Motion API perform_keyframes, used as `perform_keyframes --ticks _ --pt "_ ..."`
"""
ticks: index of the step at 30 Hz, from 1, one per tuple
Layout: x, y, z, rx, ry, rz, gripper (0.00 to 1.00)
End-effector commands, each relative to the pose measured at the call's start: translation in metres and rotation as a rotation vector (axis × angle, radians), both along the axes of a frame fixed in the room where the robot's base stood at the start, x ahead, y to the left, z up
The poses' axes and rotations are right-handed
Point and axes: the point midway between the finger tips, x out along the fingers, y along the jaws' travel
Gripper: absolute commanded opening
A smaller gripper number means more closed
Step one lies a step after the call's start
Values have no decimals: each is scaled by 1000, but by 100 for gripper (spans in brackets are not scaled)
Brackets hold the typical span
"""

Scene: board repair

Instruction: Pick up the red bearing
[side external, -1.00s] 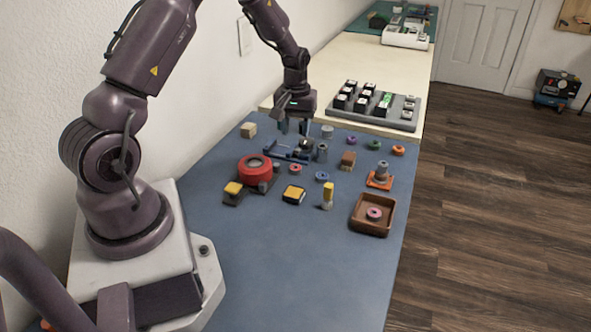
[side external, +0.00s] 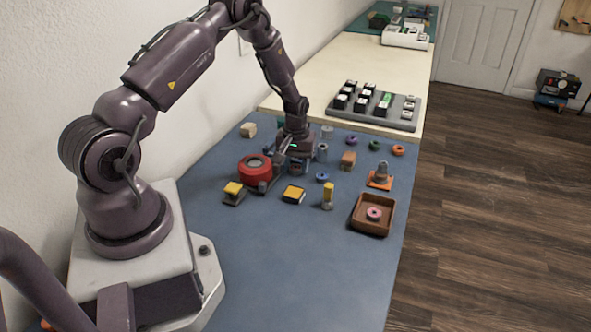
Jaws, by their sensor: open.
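My gripper (side external: 298,168) is low over the mat, right of the big red round part, with its jaws open. A small red ring-shaped bearing stood at this spot in the earlier view. It is now hidden by the gripper, so I cannot tell whether the fingers are around it or above it. Another pinkish-red bearing (side external: 374,213) lies in the brown tray (side external: 357,224) at the right front, apart from my gripper.
The big red round part (side external: 252,175) is close left of the gripper. A blue bearing (side external: 322,177), yellow-topped block (side external: 293,194) and yellow-topped cylinder (side external: 328,197) stand nearby. An orange-based post (side external: 380,178) is further right. The front of the blue mat (side external: 300,270) is clear.

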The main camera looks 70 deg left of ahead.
Motion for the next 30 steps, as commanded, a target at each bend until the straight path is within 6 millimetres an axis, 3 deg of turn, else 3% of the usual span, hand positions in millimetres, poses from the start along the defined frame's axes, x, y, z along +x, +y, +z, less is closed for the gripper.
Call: perform_keyframes --ticks 3,7,20,26,30 --pt "0 0 0 1 -1 0 41" --pt "0 0 1 1 -1 0 11" --pt "1 1 8 2 -3 0 10" --pt "0 0 36 4 -4 1 10" --pt "-19 -12 61 3 -3 0 10"
